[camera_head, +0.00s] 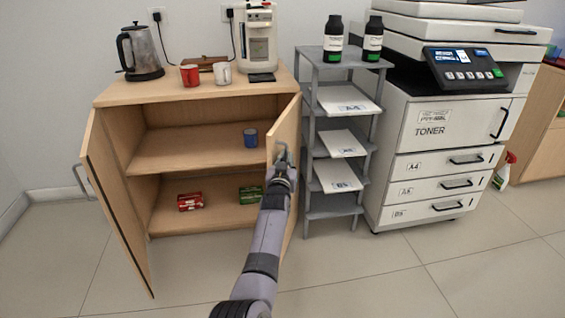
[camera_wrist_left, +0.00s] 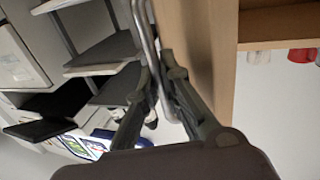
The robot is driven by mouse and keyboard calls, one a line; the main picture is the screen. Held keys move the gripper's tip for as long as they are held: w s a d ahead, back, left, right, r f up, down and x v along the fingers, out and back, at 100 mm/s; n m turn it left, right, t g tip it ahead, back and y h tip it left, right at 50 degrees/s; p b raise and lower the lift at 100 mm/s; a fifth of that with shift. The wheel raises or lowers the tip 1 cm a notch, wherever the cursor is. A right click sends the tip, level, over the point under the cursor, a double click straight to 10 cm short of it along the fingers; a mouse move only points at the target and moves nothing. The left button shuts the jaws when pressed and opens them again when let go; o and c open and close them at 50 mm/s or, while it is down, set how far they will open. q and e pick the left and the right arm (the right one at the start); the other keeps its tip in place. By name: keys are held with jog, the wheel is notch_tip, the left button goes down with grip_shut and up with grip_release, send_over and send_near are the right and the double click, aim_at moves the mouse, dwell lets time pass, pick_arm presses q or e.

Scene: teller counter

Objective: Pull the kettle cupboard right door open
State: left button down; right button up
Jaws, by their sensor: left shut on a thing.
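The kettle cupboard (camera_head: 180,95) is wooden, with both doors swung open. Its right door (camera_head: 290,124) stands out toward me, its edge and outer face showing. My left gripper (camera_head: 281,168) is at that door's metal handle (camera_head: 281,150) and shut on it. In the left wrist view the handle (camera_wrist_left: 146,40) runs between the two fingers of my left gripper (camera_wrist_left: 160,75), beside the wooden door panel (camera_wrist_left: 205,60). My arm hides part of the lower door. My right gripper is not in view.
The left door (camera_head: 112,195) is wide open. A kettle (camera_head: 141,54), red mug (camera_head: 190,76), white mug (camera_head: 222,73) and coffee machine (camera_head: 257,40) stand on top. Inside are a blue mug (camera_head: 250,138) and boxes (camera_head: 190,201). A grey paper rack (camera_head: 318,208) stands close right of the door.

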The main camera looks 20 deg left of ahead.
pick_arm(q)
jog(key=shift+r, duration=0.15)
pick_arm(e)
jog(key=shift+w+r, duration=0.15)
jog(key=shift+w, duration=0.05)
pick_arm(q)
jog(key=c, duration=2)
grip_release()
jog(key=shift+w, duration=0.1)
